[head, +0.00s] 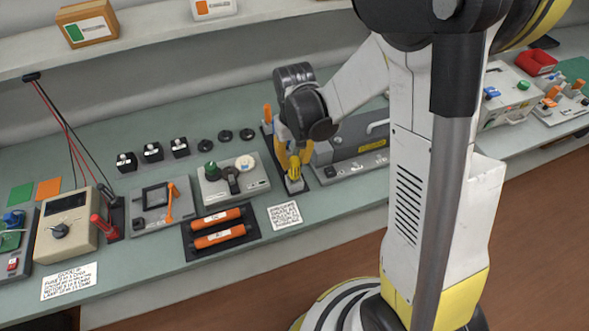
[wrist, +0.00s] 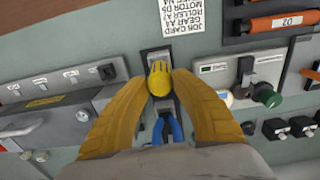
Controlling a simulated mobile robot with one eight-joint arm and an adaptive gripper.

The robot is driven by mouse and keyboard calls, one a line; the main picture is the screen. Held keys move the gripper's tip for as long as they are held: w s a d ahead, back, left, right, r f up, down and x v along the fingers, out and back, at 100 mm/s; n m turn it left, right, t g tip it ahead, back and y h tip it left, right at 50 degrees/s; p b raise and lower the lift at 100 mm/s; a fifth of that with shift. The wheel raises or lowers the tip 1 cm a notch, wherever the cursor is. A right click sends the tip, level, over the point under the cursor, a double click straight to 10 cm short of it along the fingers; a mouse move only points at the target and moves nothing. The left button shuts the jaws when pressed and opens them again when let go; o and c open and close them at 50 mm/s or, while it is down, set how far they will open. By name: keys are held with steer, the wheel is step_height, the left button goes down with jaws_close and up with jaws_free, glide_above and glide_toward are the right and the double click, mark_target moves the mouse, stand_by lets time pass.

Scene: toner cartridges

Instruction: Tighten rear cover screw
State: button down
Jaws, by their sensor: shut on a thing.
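My gripper (wrist: 159,86) is shut on a yellow ribbed knob or tool handle (wrist: 158,74), with one yellow finger on each side. In the head view my gripper (head: 292,163) points down over a narrow dark strip (head: 299,188) at the bench's middle, and the yellow handle (head: 294,172) shows at the fingertips. What lies under the handle is hidden. A blue-handled tool (wrist: 167,127) stands on the same strip, close behind the fingers in the wrist view. I cannot pick out a rear cover screw. A long grey unit (head: 345,150) with a handle stands just right of my gripper.
Orange rollers (head: 218,216) lie on a dark tray left of the strip. A grey unit with a green knob (head: 233,181) stands close on the left. A job card (head: 285,217) lies in front. More units and a red bin (head: 536,62) are at far right.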

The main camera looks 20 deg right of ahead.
steer(key=shift+r+p, duration=0.75)
steer(key=shift+r, duration=0.35)
stand_by(0.6)
steer(key=shift+r+p, duration=1.7)
steer(key=shift+r, duration=0.75)
